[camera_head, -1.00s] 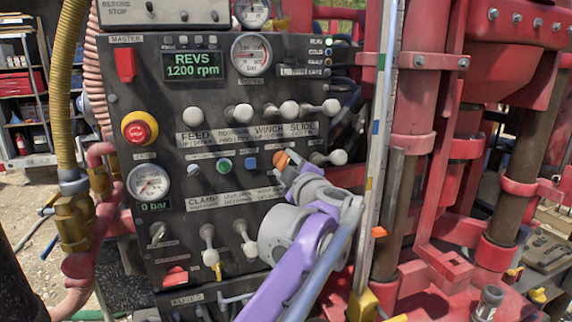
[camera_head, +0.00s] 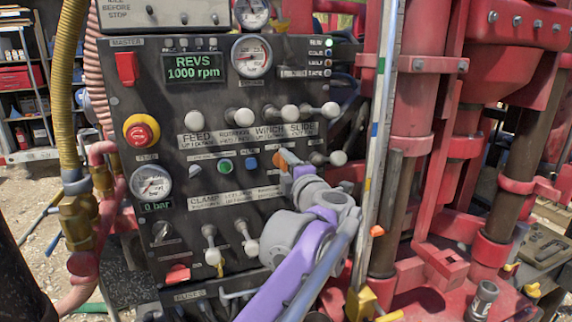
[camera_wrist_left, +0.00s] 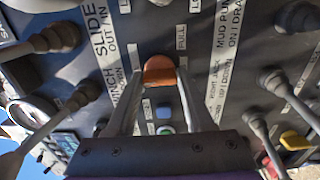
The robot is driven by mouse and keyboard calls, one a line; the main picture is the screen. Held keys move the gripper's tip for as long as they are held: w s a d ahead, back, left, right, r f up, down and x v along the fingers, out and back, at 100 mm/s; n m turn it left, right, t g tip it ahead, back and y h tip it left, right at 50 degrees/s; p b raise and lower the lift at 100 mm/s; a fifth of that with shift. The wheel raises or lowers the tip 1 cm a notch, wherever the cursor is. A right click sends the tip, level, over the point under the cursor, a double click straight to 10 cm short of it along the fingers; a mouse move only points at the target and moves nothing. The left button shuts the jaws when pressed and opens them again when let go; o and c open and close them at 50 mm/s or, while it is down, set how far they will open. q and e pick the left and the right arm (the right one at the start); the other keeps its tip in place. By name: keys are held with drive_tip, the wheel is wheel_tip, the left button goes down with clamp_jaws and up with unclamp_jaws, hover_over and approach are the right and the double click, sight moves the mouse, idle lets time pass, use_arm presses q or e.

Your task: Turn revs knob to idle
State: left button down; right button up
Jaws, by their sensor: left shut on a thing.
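The revs knob is an orange knob (camera_head: 279,161) on the dark control panel (camera_head: 140,95). It also shows in the left wrist view as an orange knob (camera_wrist_left: 158,71) between the two fingers. My left gripper (camera_head: 287,160) is shut on it, and the fingers (camera_wrist_left: 157,82) partly hide the knob in the head view. A "FULL" label stands by the knob in the wrist view; the idle mark cannot be read clearly. The green display (camera_head: 195,67) reads "REVS 1000 rpm". My right gripper is not in view.
White-tipped levers (camera_head: 244,116) stick out above the knob, and another (camera_head: 338,158) stands close to its right. Green (camera_head: 225,165) and blue (camera_head: 251,163) buttons sit to its left. A measuring pole (camera_head: 380,130) stands right of the panel.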

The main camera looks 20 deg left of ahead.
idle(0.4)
use_arm(q)
drive_tip(key=shift+c, duration=1.4)
unclamp_jaws()
drive_tip(key=b+v, duration=0.1)
drive_tip(key=v, duration=1)
drive_tip(key=shift+b, duration=0.35)
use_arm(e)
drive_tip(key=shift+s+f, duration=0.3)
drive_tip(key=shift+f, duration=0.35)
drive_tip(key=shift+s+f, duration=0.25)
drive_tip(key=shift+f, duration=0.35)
use_arm(q)
drive_tip(key=shift+w, duration=0.15)
